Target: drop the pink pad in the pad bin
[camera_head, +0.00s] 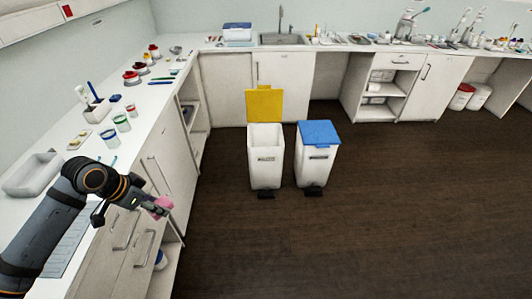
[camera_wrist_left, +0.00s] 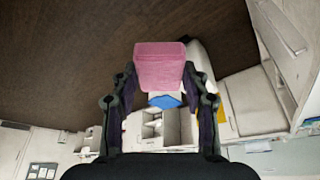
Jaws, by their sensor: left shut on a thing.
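My left gripper (camera_head: 148,204) is shut on the pink pad (camera_head: 160,206) and holds it in the air beside the left counter's front. In the left wrist view the pink pad (camera_wrist_left: 160,66) sits between the two fingers of the gripper (camera_wrist_left: 160,90). Two white pedal bins stand on the floor ahead. One bin (camera_head: 265,160) has its yellow lid (camera_head: 264,104) raised. The other bin (camera_head: 315,165) has its blue lid (camera_head: 318,133) down. The labels are too small to read, so I cannot tell which is the pad bin. My right gripper is out of view.
The left counter (camera_head: 150,98) carries a white tray (camera_head: 33,174), cups and jars. A back counter with a sink (camera_head: 282,39) runs behind the bins. Dark floor (camera_head: 400,210) is clear in front and to the right.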

